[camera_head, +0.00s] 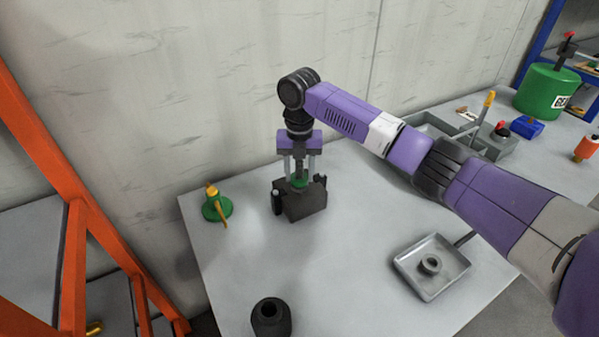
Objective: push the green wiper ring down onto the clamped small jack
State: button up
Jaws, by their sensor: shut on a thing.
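My gripper (299,173) points straight down over the dark clamp (303,204) on the grey table. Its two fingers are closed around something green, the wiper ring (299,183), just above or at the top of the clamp. The small jack in the clamp is mostly hidden by the fingers and the clamp body. I cannot tell whether the ring sits on the jack or how far down it is.
A green jack with a yellow top (216,205) stands left of the clamp. A black cylinder (271,317) stands at the front edge. A compartment tray (490,149) and a large green container (547,92) are at right.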

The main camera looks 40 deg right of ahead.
jog(key=shift+s+f, duration=0.15)
jog(key=shift+f, duration=0.2)
jog(key=o, duration=1.4)
jog(key=shift+f, duration=0.15)
notch_tip(320, 180, up, 9)
jog(key=shift+f+b, duration=0.1)
jog(key=shift+b, duration=0.5)
